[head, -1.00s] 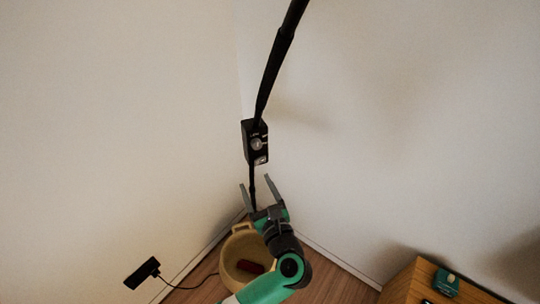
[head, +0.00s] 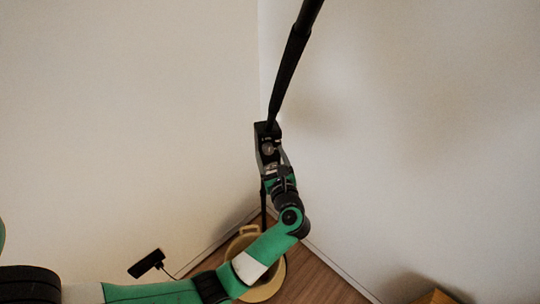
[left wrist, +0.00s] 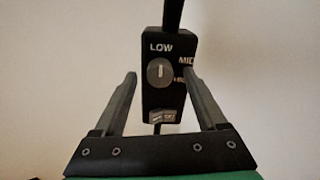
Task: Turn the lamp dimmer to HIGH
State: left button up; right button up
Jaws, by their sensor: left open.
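The lamp dimmer is a black box (head: 267,134) on the lamp's dark pole (head: 289,68). In the left wrist view its face (left wrist: 168,100) shows a round grey knob (left wrist: 160,72) with an upright pointer mark. LOW is printed above the knob, MID to its right, and a partly hidden label below MID. A small light switch (left wrist: 162,116) sits lower on the box. My left gripper (head: 270,150) is open in front of the box; in the left wrist view its two fingers (left wrist: 160,78) stand on either side of the knob, apart from it. My right gripper is not in view.
A tan basket (head: 262,290) stands on the wood floor beneath, partly behind my left arm. A black plug box (head: 147,263) with a cord is at lower left. A wooden furniture edge (head: 437,297) shows at lower right. Plain walls meet behind the lamp.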

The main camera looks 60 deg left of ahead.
pick_arm(q)
jog(key=shift+w+a, duration=0.1)
jog(key=shift+a, duration=0.4)
grip_shut()
